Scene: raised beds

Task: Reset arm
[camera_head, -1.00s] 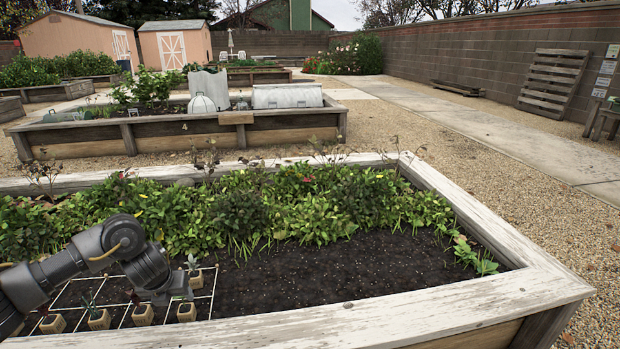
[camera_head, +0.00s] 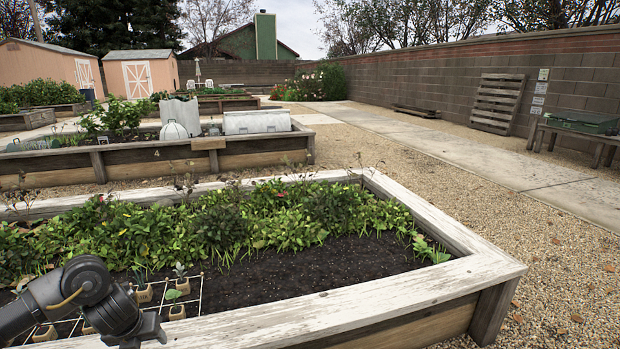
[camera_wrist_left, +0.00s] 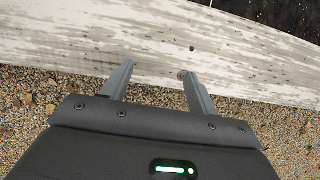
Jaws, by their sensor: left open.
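My left arm comes in at the lower left of the head view, with its wrist (camera_head: 118,314) over the near white-painted rim of the raised bed (camera_head: 345,298). In the left wrist view my left gripper (camera_wrist_left: 157,73) is open and empty, its two fingers apart. The fingers point at the worn white board (camera_wrist_left: 150,42) of the bed, with gravel below. In the head view the fingers are hidden beneath the wrist or out of frame. My right gripper is not in view.
Small seedling pots (camera_head: 177,312) stand in a white grid (camera_head: 202,290) on the soil just beyond my wrist. Green plants (camera_head: 240,225) fill the bed's far part. Bare soil (camera_head: 320,265) lies right of the grid. Gravel (camera_head: 575,280) is open at right, with a bench (camera_head: 590,135) by the wall.

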